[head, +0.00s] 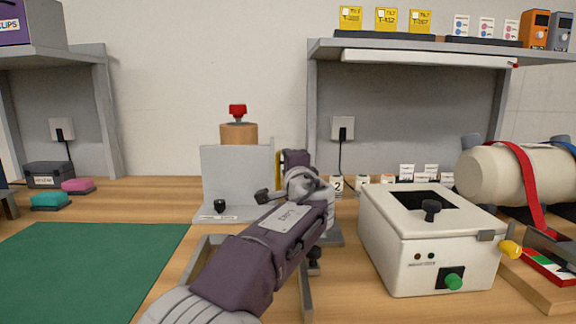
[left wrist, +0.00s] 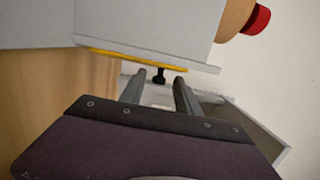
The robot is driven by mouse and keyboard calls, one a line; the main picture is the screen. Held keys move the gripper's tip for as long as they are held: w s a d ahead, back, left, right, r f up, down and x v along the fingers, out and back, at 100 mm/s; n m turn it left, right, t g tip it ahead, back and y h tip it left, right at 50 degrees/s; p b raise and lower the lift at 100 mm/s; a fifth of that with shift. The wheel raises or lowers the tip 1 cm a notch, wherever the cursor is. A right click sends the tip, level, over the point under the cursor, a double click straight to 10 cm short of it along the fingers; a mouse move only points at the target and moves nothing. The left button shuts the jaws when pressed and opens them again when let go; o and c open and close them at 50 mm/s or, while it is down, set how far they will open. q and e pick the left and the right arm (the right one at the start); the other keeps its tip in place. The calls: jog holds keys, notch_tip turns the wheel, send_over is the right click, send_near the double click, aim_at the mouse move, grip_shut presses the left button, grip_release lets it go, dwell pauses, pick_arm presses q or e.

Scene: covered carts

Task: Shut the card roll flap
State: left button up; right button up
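A pale grey upright panel (head: 235,180) with a yellow strip (head: 277,163) on its right edge stands on the bench. A tan roll (head: 238,133) with a red cap (head: 238,112) rises behind it. I cannot tell for sure which part is the flap. My left gripper (left wrist: 161,90) is open and empty at the yellow-edged side (left wrist: 140,60). A black knob (left wrist: 159,76) shows past the gap between the fingers; contact is unclear. In the head view my arm hides the fingertips. My right gripper is out of view.
A white box (head: 412,250) with a dark opening and green knob stands to the right. A beige cylinder (head: 495,175) with a red strap lies beyond it. A shelf (head: 420,48) hangs above. The green mat (head: 85,270) at left is clear.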

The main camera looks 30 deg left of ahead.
pick_arm(q)
jog(key=v, duration=0.9)
